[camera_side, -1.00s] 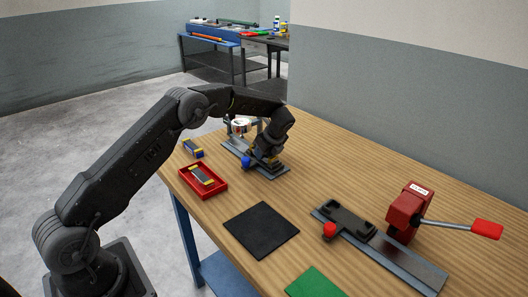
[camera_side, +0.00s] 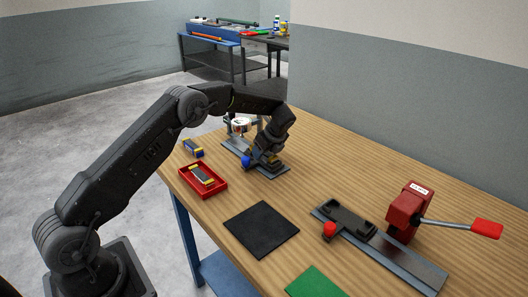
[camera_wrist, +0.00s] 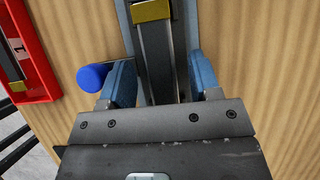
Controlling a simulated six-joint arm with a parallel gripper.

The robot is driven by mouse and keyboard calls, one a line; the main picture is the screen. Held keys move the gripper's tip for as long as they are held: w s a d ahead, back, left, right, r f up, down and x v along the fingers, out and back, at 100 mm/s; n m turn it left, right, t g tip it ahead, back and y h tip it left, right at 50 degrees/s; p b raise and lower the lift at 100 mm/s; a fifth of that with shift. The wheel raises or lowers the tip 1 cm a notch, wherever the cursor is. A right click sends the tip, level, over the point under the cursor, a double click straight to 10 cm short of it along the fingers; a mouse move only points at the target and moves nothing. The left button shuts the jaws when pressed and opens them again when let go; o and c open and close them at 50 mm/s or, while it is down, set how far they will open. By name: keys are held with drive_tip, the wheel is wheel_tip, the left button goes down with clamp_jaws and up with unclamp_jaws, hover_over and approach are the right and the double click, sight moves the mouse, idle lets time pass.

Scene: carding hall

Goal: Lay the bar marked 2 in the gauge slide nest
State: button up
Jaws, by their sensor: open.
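My gripper (camera_side: 266,157) is low over the gauge slide (camera_side: 235,147), which has a dial and a blue knob (camera_wrist: 92,77). In the wrist view the jaws (camera_wrist: 162,82) are open, with a blue finger on each side of a dark bar with a yellow end (camera_wrist: 151,11). The bar lies lengthwise along the slide, with visible gaps to the fingers. Its near end is hidden by my gripper, and no number on it can be read. I cannot tell whether it is fully seated in the nest.
A red tray (camera_side: 221,187) holds another yellow-ended bar (camera_side: 201,175). A blue-and-yellow block (camera_side: 193,148) lies behind it. A black mat (camera_side: 261,230), a green mat (camera_side: 318,283) and a red lever clamp (camera_side: 405,209) on a rail stand nearer. Bare wood separates them.

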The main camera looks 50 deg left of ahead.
drive_tip(key=s+d+r+n+t+h, duration=0.1)
drive_tip(key=s+d+r+n, duration=0.15)
drive_tip(key=d+r, duration=0.45)
drive_tip(key=s+d+r+n, duration=0.1)
drive_tip(key=s+d+r, duration=0.25)
drive_tip(key=r, duration=0.85)
drive_tip(key=s+d+r+n+t+h, duration=0.1)
drive_tip(key=s+d+r+n, duration=0.15)
drive_tip(key=s, duration=0.45)
drive_tip(key=s+d+r+n+t+h, duration=0.1)
drive_tip(key=s+d+n, duration=0.1)
drive_tip(key=s+n, duration=0.35)
drive_tip(key=s+d+r+n+t+h, duration=0.1)
drive_tip(key=s+d+r, duration=0.1)
drive_tip(key=s, duration=0.7)
drive_tip(key=s+d+f+n+t+h, duration=0.1)
drive_tip(key=s+d+f+n+h, duration=0.1)
drive_tip(key=s, duration=0.8)
wheel_tip(320, 180, down, 2)
drive_tip(key=d+n, duration=0.1)
drive_tip(key=n, duration=0.2)
drive_tip(key=shift+f+t, duration=0.15)
drive_tip(key=shift+t, duration=0.15)
